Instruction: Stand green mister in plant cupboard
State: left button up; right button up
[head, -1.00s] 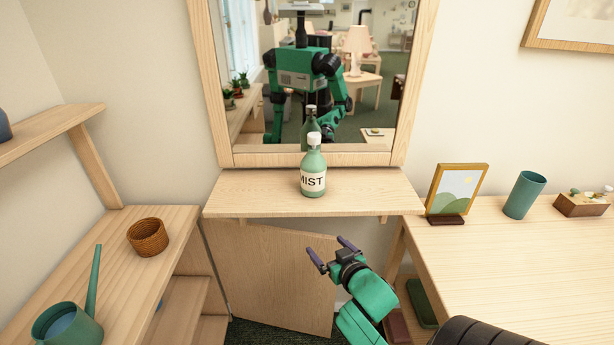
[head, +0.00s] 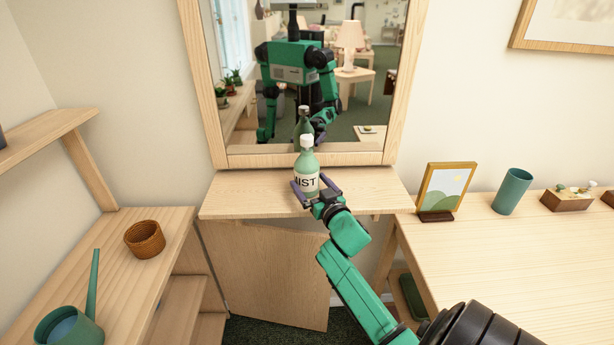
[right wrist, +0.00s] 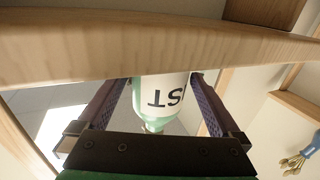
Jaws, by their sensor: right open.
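The green mister (head: 307,166), a bottle with a white cap and a MIST label, stands upright on the wooden ledge (head: 235,195) under the mirror. My right gripper (head: 309,180) is open at the mister's lower body, with one finger on each side of it. In the right wrist view the mister (right wrist: 160,97) shows upside down between the fingers; contact is unclear. On the left, a wooden unit (head: 105,250) with inner shelves (head: 180,295) looks like the plant cupboard. A door-like panel (head: 265,275) stands at its right side. My left gripper is out of view.
A watering can (head: 70,328) and woven pot (head: 145,239) stand on the left unit. On the right table are a picture frame (head: 447,188), a teal cup (head: 512,191) and a wooden box (head: 567,199). The ledge is otherwise clear.

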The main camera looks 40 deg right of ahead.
jog(key=x, duration=0.3)
jog(key=shift+f, duration=0.1)
jog(key=shift+s+a, duration=0.1)
jog(key=shift+s, duration=0.1)
jog(key=c, duration=1.4)
jog(key=shift+w, duration=0.1)
grip_shut()
jog(key=shift+r, duration=0.2)
